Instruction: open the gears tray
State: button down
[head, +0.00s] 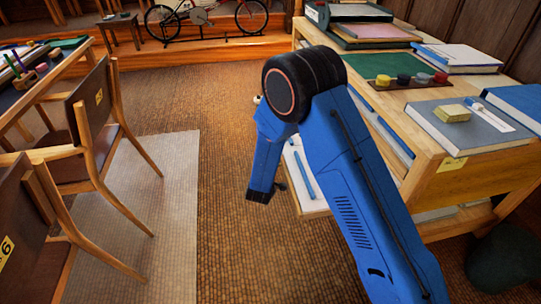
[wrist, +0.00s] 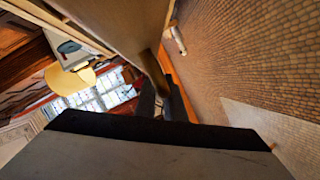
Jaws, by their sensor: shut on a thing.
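A shallow tray (head: 312,208) sticks out from the left side of the wooden drafting cabinet (head: 440,190) in the head view, with a blue rod-like thing lying in it. I take it for the gears tray; no label on it is readable. My arm covers much of it. In the wrist view, the dark fingers of my gripper (wrist: 163,100) are close together against the lower end of a brown-grey panel (wrist: 125,25), shut on what looks like the tray's front or handle. The exact grip is hidden.
On the cabinet top are a green board (head: 385,68) with several coloured discs, a grey book (head: 460,125) and a white-topped book (head: 458,57). Wooden chairs (head: 100,110) stand at left. A dark bin (head: 500,258) is at lower right. The carpet (head: 220,240) between is clear.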

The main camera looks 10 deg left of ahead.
jog(key=c, duration=1.8)
grip_release()
jog(key=shift+c, duration=0.2)
jog(key=v, duration=1.7)
jog(key=shift+s, duration=0.2)
jog(key=shift+r, duration=0.1)
jog(key=shift+r, duration=0.1)
